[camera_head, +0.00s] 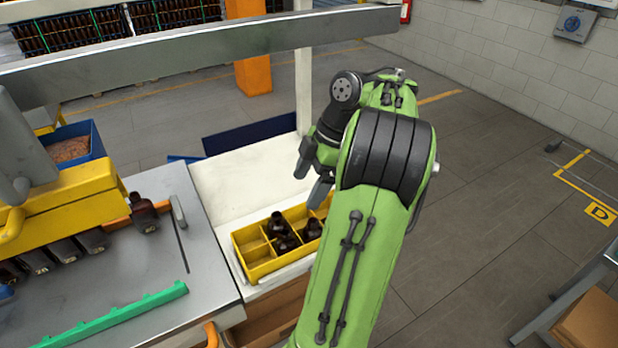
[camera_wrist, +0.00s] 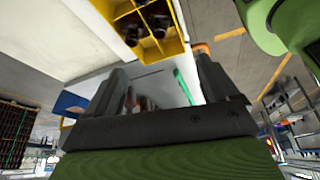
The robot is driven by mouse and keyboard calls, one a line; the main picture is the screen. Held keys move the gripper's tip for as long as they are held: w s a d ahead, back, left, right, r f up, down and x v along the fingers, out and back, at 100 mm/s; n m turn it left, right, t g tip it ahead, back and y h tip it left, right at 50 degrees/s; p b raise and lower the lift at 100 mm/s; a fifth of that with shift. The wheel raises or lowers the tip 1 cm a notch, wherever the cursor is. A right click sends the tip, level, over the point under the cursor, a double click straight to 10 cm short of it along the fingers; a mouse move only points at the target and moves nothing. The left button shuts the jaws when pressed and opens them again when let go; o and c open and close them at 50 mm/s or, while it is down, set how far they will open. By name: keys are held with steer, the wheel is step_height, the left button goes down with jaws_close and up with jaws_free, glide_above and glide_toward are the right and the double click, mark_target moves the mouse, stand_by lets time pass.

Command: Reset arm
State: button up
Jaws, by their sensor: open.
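My green arm reaches from the bottom of the head view up over the white table. My gripper (camera_head: 312,172) hangs above the yellow crate (camera_head: 262,268), partly hidden by my own wrist. In the wrist view my gripper (camera_wrist: 158,82) has its two fingers spread wide with nothing between them. The divided yellow crate holds a few dark amber bottles (camera_head: 281,229) in its compartments; my arm hides its right part. The crate also shows at the top of the wrist view (camera_wrist: 178,48), beyond the fingers and apart from them.
A grey machine table (camera_head: 195,262) stands left, with a green strip (camera_head: 110,318), a yellow machine (camera_head: 65,207) and an amber bottle (camera_head: 144,212). A grey beam (camera_head: 200,48) crosses the top. Open floor (camera_head: 500,200) lies to the right.

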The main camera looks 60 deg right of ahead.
steer(key=shift+w+a, duration=0.1)
stand_by(0.5)
steer(key=w+a+r+m+h, duration=0.15)
steer(key=w+a, duration=0.25)
steer(key=a, duration=0.6)
steer(key=w+a+r+m+h, duration=0.1)
steer(key=w+a+r+m, duration=0.3)
steer(key=a, duration=0.7)
steer(key=s+a+f+m+t, duration=0.1)
steer(key=s+a+f+m, duration=0.1)
steer(key=s+a, duration=0.2)
steer(key=s+a+f+m+t+b, duration=0.1)
steer(key=s+a+f, duration=0.2)
steer(key=s+a, duration=0.2)
steer(key=shift+s+a+f+m+h, duration=0.2)
steer(key=shift+s+f+m+h, duration=0.15)
steer(key=shift+h, duration=0.1)
steer(key=shift+o, duration=0.2)
steer(key=shift+r, duration=0.1)
